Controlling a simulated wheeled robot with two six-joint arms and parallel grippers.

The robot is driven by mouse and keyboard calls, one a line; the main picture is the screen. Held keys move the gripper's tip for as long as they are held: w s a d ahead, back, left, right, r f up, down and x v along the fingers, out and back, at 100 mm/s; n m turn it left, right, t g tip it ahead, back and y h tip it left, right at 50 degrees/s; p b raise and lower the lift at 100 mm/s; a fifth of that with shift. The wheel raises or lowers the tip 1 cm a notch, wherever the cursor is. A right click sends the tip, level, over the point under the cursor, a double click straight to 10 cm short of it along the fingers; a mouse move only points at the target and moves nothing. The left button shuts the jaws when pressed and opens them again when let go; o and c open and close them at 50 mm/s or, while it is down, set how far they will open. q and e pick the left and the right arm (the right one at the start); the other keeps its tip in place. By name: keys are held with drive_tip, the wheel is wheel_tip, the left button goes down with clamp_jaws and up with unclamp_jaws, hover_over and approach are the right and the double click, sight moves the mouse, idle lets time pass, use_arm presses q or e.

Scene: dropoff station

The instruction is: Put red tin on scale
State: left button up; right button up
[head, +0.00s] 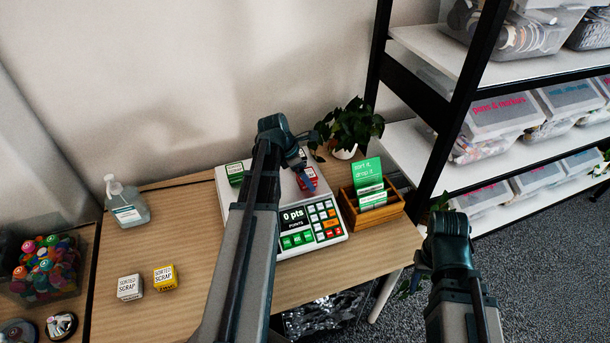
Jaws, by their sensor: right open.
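The red tin (313,174) is at the back right of the white scale (335,232), over its top. I cannot tell whether it rests there or is held just above. My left gripper (305,182) points down at the tin, with a blue finger in front of it. The other finger is hidden, so I cannot tell if it grips. The scale's display reads 0 pts; my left arm covers its left part. My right gripper (432,262) is away to the right, off the table, open, its fingertips not clearly shown.
A green tin (235,173) is at the scale's back left corner. A wooden card box (385,210) and a potted plant (348,128) are right of the scale, beside a shelf rack (450,110).

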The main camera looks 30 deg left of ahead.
use_arm(q)
drive_tip(key=p+v, duration=1)
drive_tip(key=v, duration=0.1)
drive_tip(key=shift+s+r, duration=0.15)
drive_tip(key=shift+r, duration=0.2)
drive_tip(key=s+d+m+g+y, duration=0.1)
drive_tip(key=s+d+m, duration=0.3)
drive_tip(key=d+m, duration=0.6)
drive_tip(key=s+d+f+m+g+y, duration=0.1)
drive_tip(key=s+d+m, duration=0.3)
drive_tip(key=d+m, duration=0.7)
drive_tip(key=s+d+m+g+y, duration=0.1)
drive_tip(key=s+d+m, duration=0.4)
drive_tip(key=d+m, duration=0.5)
drive_tip(key=shift+d+f+m+g+y, duration=0.3)
drive_tip(key=shift+d+y, duration=0.3)
drive_tip(key=shift+d, duration=0.6)
